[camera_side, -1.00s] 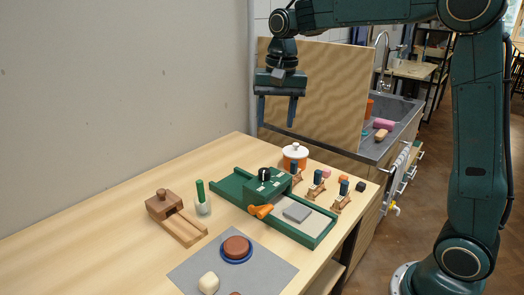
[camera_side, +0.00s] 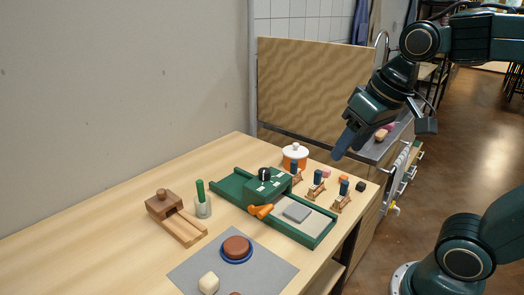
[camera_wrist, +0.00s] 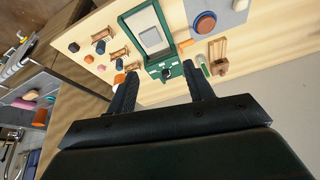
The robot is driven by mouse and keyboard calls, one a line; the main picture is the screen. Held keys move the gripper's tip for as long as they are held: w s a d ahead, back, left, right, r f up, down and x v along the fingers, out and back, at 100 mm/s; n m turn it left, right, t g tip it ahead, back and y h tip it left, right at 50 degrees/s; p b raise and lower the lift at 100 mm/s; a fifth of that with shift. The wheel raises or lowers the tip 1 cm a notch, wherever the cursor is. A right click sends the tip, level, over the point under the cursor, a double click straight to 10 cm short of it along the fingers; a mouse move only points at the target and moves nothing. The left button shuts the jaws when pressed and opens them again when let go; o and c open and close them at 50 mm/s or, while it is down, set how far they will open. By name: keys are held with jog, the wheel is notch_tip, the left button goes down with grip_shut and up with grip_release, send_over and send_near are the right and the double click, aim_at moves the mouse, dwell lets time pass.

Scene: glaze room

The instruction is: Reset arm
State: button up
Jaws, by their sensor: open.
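My gripper (camera_side: 340,152) hangs in the air at the right of the table in the side view, tilted with its fingers pointing down and to the left. In the wrist view its two fingers (camera_wrist: 160,75) stand wide apart with nothing between them. In the side view one finger hides the other. The gripper looks raised above the right part of the wooden table (camera_side: 110,240), near the small stands (camera_side: 316,186), and I cannot tell its exact height.
A green press (camera_side: 262,185) with an orange handle and grey slab stands on the table. A white-lidded orange pot (camera_side: 295,157), wooden block tool (camera_side: 163,206), green-handled brush (camera_side: 202,199) and grey mat (camera_side: 205,262) with a brown disc (camera_side: 237,247) are nearby. A patterned board (camera_side: 310,90) rises behind.

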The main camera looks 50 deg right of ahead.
jog(key=s+f, duration=0.1)
jog(key=s+f+n, duration=0.1)
jog(key=s, duration=0.1)
jog(key=s+f+n+t, duration=0.1)
jog(key=s, duration=0.1)
jog(key=shift+a, duration=0.1)
